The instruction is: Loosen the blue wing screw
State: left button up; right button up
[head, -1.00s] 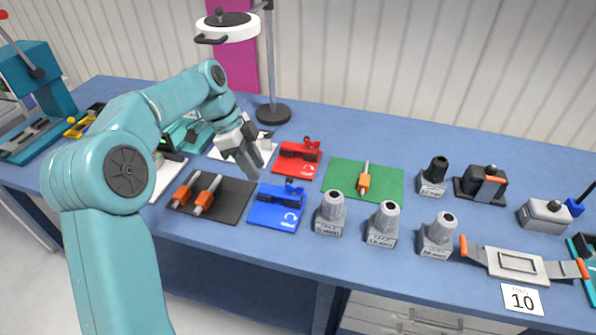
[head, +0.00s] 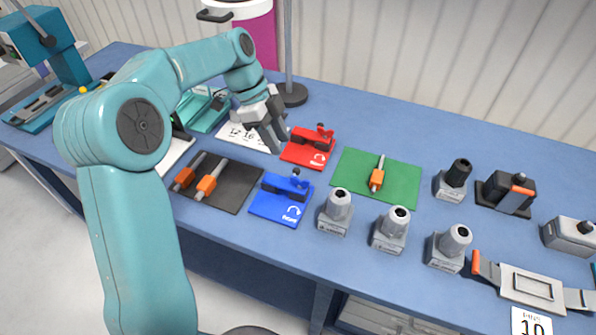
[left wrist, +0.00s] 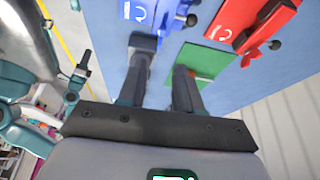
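The blue wing screw (head: 297,172) stands on a dark blue clamp block on a blue plate (head: 268,207) with a white turning arrow. My left gripper (head: 276,148) is above the table, behind the blue plate and at the left of the red plate in the head view. In the left wrist view its two fingers (left wrist: 162,56) are apart with nothing between them. It does not touch the screw. My right gripper is not in view.
A red plate (head: 299,155) with a similar clamp and red screw is just behind. A black mat (head: 229,193) with orange-handled tools lies left, a green mat (head: 395,188) right. Several grey sockets (head: 336,214) stand along the front. The table behind the green mat is clear.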

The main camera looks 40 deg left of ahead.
aim_at(300, 179)
pick_arm(q)
jog(key=p+x, duration=0.1)
jog(key=x, duration=1)
jog(key=shift+w+d+f+p, duration=0.1)
jog(key=shift+d+f+p, duration=0.05)
jog(key=shift+d+p, duration=0.15)
jog(key=shift+w+d+f, duration=0.1)
jog(key=shift+w+f, duration=0.1)
jog(key=shift+f, duration=0.1)
jog(key=shift+s, duration=0.15)
grip_shut()
